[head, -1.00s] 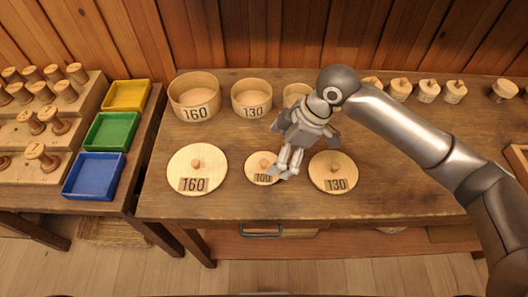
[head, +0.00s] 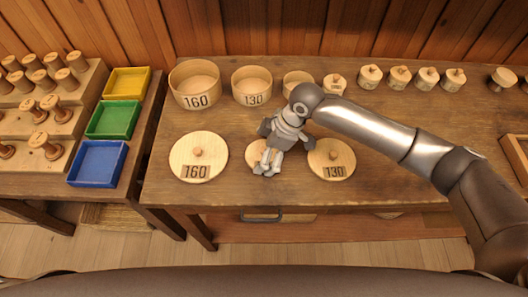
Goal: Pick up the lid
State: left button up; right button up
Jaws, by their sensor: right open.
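Three round wooden lids with knobs lie in a row on the table. The 160 lid (head: 182,153) is at left and the 130 lid (head: 342,160) at right. The smallest lid (head: 252,151) lies between them, mostly hidden under my right gripper; its number and knob cannot be made out now. My right gripper (head: 267,169) is open and points down at this small lid, its fingers over the lid's middle. Whether the fingers touch the lid or its knob cannot be told. My left gripper is not in view.
Open round boxes marked 160 (head: 196,101) and 130 (head: 252,100), and a smaller box (head: 291,88), stand behind the lids. Several knobbed wooden pieces (head: 399,77) line the table's back. Yellow, green and blue trays (head: 97,164) and a spool rack (head: 70,124) are at left.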

jog(key=shift+a+f, duration=0.1)
jog(key=shift+f, duration=0.15)
jog(key=c, duration=0.7)
jog(key=shift+c, duration=0.2)
jog(key=shift+r, duration=0.1)
